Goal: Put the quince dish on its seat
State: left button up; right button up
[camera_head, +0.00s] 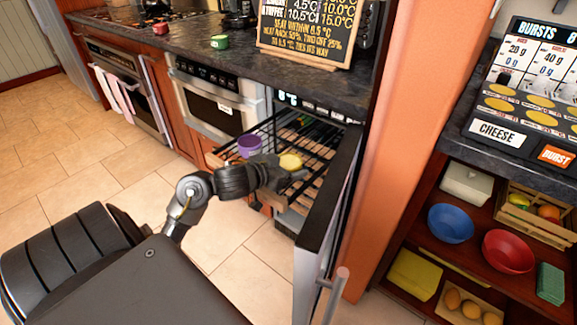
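A small yellow dish (290,161), which I take for the quince dish, is at the slatted rack (318,175) pulled out of the appliance below the counter. My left gripper (290,177) reaches in from the left, right at the dish's near side. Its fingers are dark and small here, so I cannot tell whether they grip the dish or only sit beside it. I also cannot tell whether the dish rests on the slats or is held just above them. A purple cup (249,146) stands at the rack's left side. No seat is clearly marked. My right gripper is not in view.
An open door (322,225) stands along the rack's right side. The appliance display (288,98) reads about 8 °C. A chalkboard (308,35) with temperatures, a green cup (219,42) and a red cup (160,28) stand on the counter. Shelves with bowls (507,251) are at right.

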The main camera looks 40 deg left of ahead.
pick_arm(q)
jog(key=shift+o, duration=1.3)
jog(key=shift+r, duration=0.15)
jog(key=shift+s+r, duration=0.15)
jog(key=shift+s, duration=0.1)
jog(key=p+v, duration=0.3)
jog(key=v, duration=0.5)
jog(key=shift+s+r, duration=0.2)
jog(key=shift+s, duration=0.15)
jog(key=shift+p+v, duration=0.55)
jog(key=shift+v, duration=0.45)
jog(key=shift+s, duration=0.35)
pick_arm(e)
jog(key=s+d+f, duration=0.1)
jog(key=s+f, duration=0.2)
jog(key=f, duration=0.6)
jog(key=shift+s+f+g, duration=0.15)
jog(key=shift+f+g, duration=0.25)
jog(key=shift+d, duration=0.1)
